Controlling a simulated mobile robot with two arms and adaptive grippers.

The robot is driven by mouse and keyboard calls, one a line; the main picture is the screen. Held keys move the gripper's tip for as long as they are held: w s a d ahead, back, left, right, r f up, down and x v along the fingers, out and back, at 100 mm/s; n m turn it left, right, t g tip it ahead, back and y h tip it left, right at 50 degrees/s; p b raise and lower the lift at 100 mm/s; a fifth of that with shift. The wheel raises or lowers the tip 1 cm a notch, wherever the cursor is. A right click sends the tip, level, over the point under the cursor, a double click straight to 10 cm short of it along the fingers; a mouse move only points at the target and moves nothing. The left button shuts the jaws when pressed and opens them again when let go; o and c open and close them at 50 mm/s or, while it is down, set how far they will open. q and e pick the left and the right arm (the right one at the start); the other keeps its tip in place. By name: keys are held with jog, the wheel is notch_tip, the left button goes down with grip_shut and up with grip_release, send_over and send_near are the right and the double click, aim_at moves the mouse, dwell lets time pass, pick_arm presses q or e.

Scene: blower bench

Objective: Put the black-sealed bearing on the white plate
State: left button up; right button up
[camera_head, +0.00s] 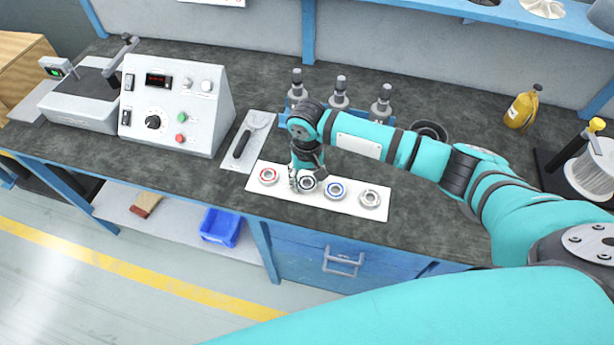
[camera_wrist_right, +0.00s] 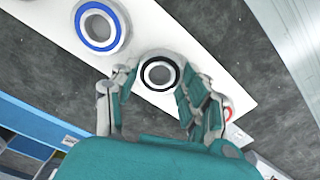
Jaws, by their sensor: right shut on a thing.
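The black-sealed bearing (camera_head: 308,184) is a steel ring with a black band, in the row on a long white strip (camera_head: 258,184) on the bench. My right gripper (camera_head: 305,178) points down over it, shut on the bearing. In the right wrist view the bearing (camera_wrist_right: 159,73) sits between the two fingers (camera_wrist_right: 156,86), over the strip. I cannot tell whether it is lifted. I see no white plate apart from this strip. My left gripper is not in view.
A red-ringed bearing (camera_head: 268,175), a blue-ringed bearing (camera_head: 335,190) and a plain steel bearing (camera_head: 370,198) share the strip. A rack with posts (camera_head: 340,92) stands behind my arm. A control box (camera_head: 178,105) is far left.

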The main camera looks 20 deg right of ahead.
jog(key=o, duration=1.2)
jog(key=shift+f, duration=0.1)
jog(key=shift+o, duration=0.2)
notch_tip(320, 180, up, 12)
jog(key=shift+b, duration=0.35)
